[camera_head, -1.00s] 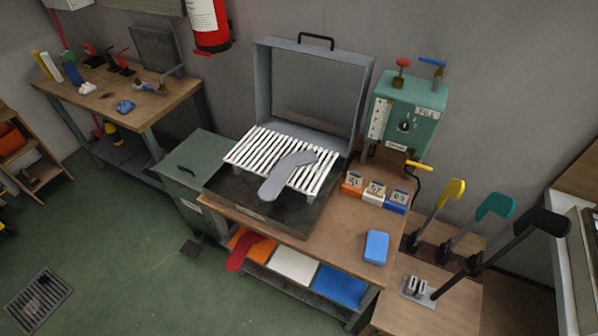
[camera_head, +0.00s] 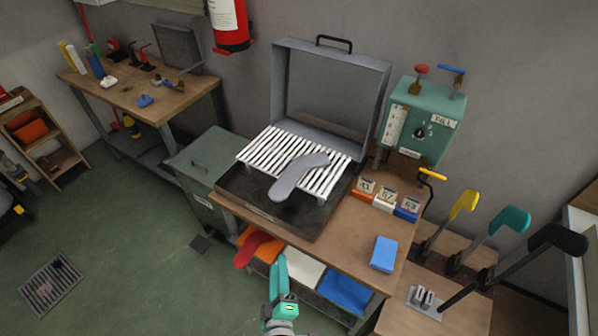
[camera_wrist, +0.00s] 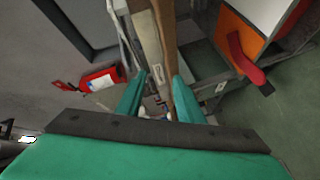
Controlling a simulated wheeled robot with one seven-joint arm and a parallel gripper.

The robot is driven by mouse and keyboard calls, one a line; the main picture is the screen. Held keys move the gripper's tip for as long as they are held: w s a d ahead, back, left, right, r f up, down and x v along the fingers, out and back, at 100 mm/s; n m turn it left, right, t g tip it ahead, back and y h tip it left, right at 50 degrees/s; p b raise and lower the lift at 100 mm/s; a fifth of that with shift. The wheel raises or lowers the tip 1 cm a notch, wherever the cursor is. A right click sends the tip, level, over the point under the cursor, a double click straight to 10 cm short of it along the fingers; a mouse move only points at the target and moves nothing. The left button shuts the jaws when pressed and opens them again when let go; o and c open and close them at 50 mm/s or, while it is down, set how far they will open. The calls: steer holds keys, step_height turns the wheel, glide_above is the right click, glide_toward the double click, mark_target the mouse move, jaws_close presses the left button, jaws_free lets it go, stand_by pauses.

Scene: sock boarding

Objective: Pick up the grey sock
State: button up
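The grey sock (camera_head: 298,177) lies bent across the white slatted rack (camera_head: 262,151) in the open steel box, its near end hanging over the rack's front edge. My teal gripper (camera_head: 281,262) is low at the bottom of the head view, in front of the bench and well apart from the sock. In the wrist view, the two teal fingers of my gripper (camera_wrist: 159,98) stand apart with nothing held between them. The grey sock cannot be made out in the wrist view.
The box's raised lid (camera_head: 330,95) stands behind the rack. A teal control unit (camera_head: 425,120), coloured number blocks (camera_head: 385,196) and a blue block (camera_head: 384,254) are to the right. A red sock (camera_head: 252,248) lies over the orange bin below the bench.

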mark_target(276, 200)
steer(key=w+r+n+h, duration=0.1)
steer(key=w+r, duration=0.1)
steer(key=w, duration=0.4)
steer(key=w+r+n+t+h, duration=0.1)
steer(key=w+r, duration=0.2)
steer(key=w, duration=0.3)
steer(key=w+r+n+h, duration=0.1)
steer(key=w+r, duration=0.1)
steer(key=w, duration=0.4)
steer(key=shift+d+r, duration=0.15)
steer(key=shift+d, duration=0.1)
steer(key=shift+n, duration=0.3)
steer(key=shift+w+d+f, duration=0.1)
steer(key=shift+w+d, duration=0.1)
steer(key=shift+w, duration=0.75)
steer(key=shift+w+d+f, duration=0.15)
steer(key=shift+w+d, duration=0.05)
steer(key=shift+w, duration=0.8)
steer(key=shift+w+d+f, duration=0.1)
steer(key=shift+w+d, duration=0.1)
steer(key=shift+w, duration=0.75)
jaws_close()
